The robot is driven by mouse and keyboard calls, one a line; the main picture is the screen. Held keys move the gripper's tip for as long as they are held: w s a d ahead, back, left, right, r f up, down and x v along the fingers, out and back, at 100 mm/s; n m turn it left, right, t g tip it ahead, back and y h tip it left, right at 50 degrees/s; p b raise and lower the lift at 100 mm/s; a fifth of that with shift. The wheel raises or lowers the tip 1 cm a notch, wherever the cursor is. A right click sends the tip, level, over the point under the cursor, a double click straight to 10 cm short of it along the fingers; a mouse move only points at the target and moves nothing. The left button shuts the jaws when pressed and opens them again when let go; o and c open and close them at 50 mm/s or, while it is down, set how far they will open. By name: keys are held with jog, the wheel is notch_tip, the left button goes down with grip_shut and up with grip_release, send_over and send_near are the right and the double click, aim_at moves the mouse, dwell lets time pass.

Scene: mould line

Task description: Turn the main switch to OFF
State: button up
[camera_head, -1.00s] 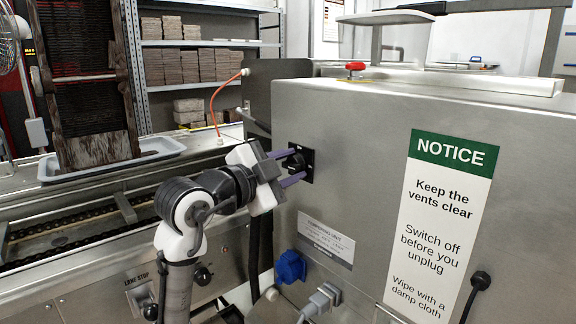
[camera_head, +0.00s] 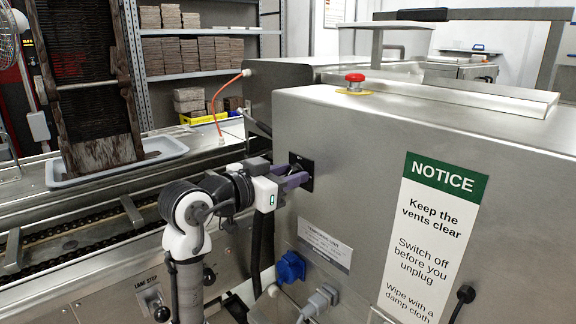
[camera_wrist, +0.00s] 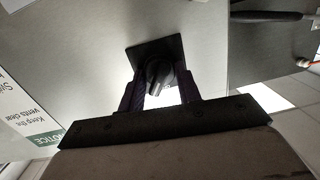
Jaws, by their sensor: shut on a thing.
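The main switch (camera_wrist: 160,76) is a black rotary knob on a dark square plate (camera_wrist: 143,53), set in the side of the grey metal cabinet (camera_head: 345,130). In the head view the plate (camera_head: 308,170) shows behind my fingers, and the knob is mostly hidden. My gripper (camera_head: 296,174) reaches the switch from the left, and its purple fingers are shut on the knob. In the wrist view the fingers (camera_wrist: 160,88) stand on either side of the knob. I cannot read the switch's markings.
A red emergency button (camera_head: 355,80) sits on top of the cabinet. A blue socket (camera_head: 290,267) and a grey plug (camera_head: 322,298) are below the switch. A NOTICE sign (camera_head: 432,240) is on the right. The conveyor (camera_head: 80,232) runs along the left.

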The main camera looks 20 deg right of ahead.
jog(key=shift+w+n+g+p, duration=0.15)
jog(key=shift+n+g+p, duration=0.45)
jog(key=shift+n+p, duration=2.3)
jog(key=shift+a+n, duration=0.1)
jog(key=shift+n, duration=0.4)
jog(key=o, duration=1)
jog(key=shift+c, duration=0.2)
jog(key=b+v, duration=0.4)
jog(key=v, duration=0.9)
jog(key=shift+a, duration=0.4)
